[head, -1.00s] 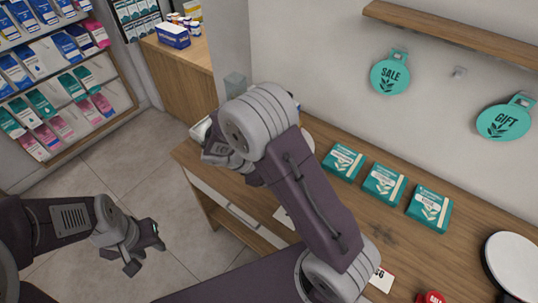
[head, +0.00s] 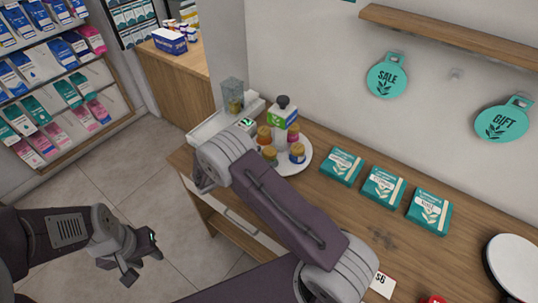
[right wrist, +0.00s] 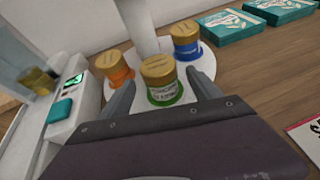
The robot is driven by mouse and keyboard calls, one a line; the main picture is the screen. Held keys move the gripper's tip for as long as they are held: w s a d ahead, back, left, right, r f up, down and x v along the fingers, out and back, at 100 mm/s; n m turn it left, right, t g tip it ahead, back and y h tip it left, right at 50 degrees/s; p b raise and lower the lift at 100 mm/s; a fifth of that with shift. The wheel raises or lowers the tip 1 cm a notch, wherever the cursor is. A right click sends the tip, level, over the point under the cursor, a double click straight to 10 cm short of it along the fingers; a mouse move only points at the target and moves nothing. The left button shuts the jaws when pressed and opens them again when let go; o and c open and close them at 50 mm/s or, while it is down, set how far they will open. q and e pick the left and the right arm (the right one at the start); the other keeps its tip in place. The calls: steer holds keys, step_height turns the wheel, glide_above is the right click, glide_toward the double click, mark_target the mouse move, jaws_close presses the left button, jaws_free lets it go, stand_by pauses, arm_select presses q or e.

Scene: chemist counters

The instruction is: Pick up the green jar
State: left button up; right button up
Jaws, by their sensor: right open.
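The green jar (right wrist: 165,92) has a gold lid and a pale label. It stands upright on a round white plate (right wrist: 204,70), which also shows in the head view (head: 307,161); there the jar (head: 270,156) is at the plate's near edge. My right gripper (right wrist: 160,78) is open and empty, with one finger on either side of the jar in the right wrist view; I cannot tell whether they touch it. In the head view my right arm hides its fingers. My left gripper (head: 143,256) is open and empty over the floor at the left.
Teal boxes (head: 383,187) lie to the right on the wooden counter.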

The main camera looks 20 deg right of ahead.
mark_target(273, 152)
steer(key=x, duration=0.2)
steer(key=shift+d+f, duration=0.1)
steer(key=shift+d, duration=0.3)
steer(key=shift+w+d+f, duration=0.15)
steer(key=shift+w+d, duration=0.05)
steer(key=shift+a, duration=0.1)
steer(key=c, duration=1.5)
steer(key=shift+r, duration=0.45)
steer(key=r, duration=0.2)
steer(key=s+r, duration=0.1)
steer(key=r, duration=0.1)
steer(key=shift+s+d, duration=0.15)
steer(key=shift+d, duration=0.25)
steer(key=s+d+r, duration=0.1)
steer(key=s+r, duration=0.1)
steer(key=s, duration=0.1)
steer(key=s+d+r+b, duration=0.1)
steer(key=s+d+r, duration=0.1)
steer(key=s, duration=0.1)
steer(key=s+d+r, duration=0.2)
steer(key=s, duration=0.1)
steer(key=shift+r, duration=0.1)
